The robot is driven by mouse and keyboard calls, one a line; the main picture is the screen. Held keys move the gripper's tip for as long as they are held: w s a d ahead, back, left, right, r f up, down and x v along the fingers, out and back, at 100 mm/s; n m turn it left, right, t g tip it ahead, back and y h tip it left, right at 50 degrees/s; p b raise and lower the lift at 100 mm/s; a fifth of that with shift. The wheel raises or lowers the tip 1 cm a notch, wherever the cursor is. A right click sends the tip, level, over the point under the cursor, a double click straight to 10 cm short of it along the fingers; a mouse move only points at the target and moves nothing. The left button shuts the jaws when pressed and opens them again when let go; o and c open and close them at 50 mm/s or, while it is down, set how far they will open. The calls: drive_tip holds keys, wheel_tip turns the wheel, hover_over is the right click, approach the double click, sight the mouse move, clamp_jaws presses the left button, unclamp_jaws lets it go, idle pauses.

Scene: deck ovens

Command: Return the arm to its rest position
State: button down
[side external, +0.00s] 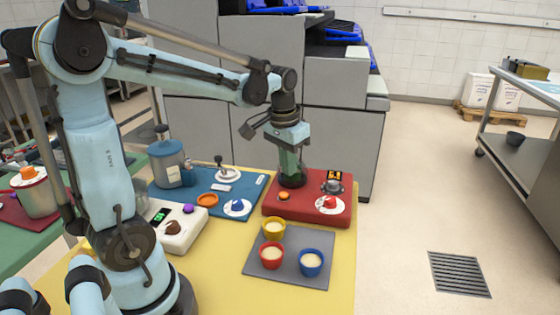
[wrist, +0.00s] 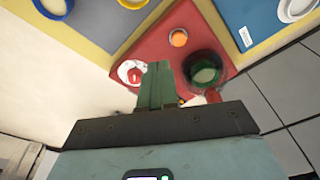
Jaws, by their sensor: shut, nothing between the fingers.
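My gripper (side external: 290,167) points down over the red board (side external: 275,209), at the end of my outstretched arm. Its green fingers (wrist: 157,84) are shut together and empty in the wrist view. A dark green cup (wrist: 206,70) stands on the red board beside the fingers. In the side view the dark cup (side external: 293,181) shows right at the fingertips; whether they touch is hard to tell there. A white dial with a red knob (wrist: 130,73) and an orange button (wrist: 178,38) are also on the board.
A grey mat (side external: 254,270) holds a yellow cup (side external: 274,229), a red cup (side external: 271,256) and a blue cup (side external: 311,263). A blue board (side external: 222,207) with a grey canister (side external: 167,162) and a white scale (side external: 186,235) stand left. Grey ovens (side external: 344,137) rise behind.

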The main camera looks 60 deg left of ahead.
drive_tip(key=s+d+m+t, duration=0.2)
drive_tip(key=s+d+t, duration=0.3)
drive_tip(key=d, duration=0.6)
drive_tip(key=shift+s+t, duration=0.3)
drive_tip(key=shift+s, duration=0.45)
